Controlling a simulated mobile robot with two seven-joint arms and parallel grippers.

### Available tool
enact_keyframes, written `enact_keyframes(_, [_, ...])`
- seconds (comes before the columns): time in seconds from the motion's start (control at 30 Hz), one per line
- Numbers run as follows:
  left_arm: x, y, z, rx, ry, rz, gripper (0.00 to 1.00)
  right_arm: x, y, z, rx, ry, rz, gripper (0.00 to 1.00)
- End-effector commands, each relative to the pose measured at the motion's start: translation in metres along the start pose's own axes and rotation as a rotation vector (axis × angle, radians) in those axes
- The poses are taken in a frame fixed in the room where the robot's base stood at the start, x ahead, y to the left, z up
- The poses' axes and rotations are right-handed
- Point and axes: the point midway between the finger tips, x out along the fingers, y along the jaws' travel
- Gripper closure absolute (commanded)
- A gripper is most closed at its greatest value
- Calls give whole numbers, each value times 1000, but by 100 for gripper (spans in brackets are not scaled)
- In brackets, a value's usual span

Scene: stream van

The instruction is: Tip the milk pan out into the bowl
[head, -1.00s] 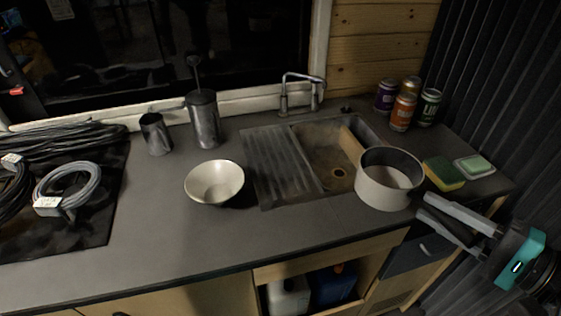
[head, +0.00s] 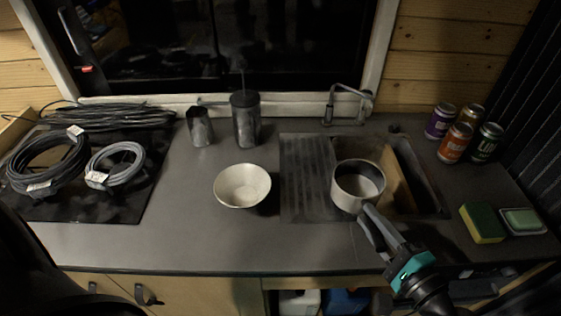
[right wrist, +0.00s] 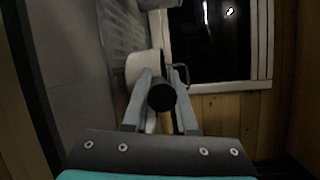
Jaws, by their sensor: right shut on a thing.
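The milk pan (head: 347,195) is a light round pan with a dark rim, held upright over the left part of the sink in the head view. My right gripper (head: 376,226) is shut on its handle; in the right wrist view the dark handle end (right wrist: 162,96) sits between the fingers, with the pan's pale side (right wrist: 143,66) beyond. The pan's inside looks pale; I cannot tell what it holds. The cream bowl (head: 242,188) stands on the counter left of the drainer, apart from the pan. My left gripper is not in view.
The sink (head: 425,190) with its ribbed drainer (head: 303,165) and tap (head: 347,100) lies right of the bowl. Two dark metal vessels (head: 200,127) stand behind the bowl. Cans (head: 455,143), a sponge (head: 482,223) and a soap dish are at right. Cables (head: 115,165) lie at left. Counter front-left is clear.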

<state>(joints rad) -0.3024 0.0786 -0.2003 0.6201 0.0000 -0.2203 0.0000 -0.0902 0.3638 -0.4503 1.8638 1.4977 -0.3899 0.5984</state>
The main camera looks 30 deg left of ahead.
Motion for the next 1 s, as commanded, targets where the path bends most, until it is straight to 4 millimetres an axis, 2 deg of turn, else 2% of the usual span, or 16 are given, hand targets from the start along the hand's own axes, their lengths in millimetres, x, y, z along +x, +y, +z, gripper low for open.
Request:
enact_keyframes(0.03, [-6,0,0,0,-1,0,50,9,-2,11,-1,-7,-4,100])
enact_keyframes(0.2, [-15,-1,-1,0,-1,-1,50,33,5,43,-4,-25,1,100])
enact_keyframes(0.43, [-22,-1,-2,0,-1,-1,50,51,11,74,-6,-45,6,100])
enact_keyframes(0.6, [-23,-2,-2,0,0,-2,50,55,12,80,-7,-49,6,100])
enact_keyframes(1.0, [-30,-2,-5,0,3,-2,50,51,9,79,-37,-46,19,100])
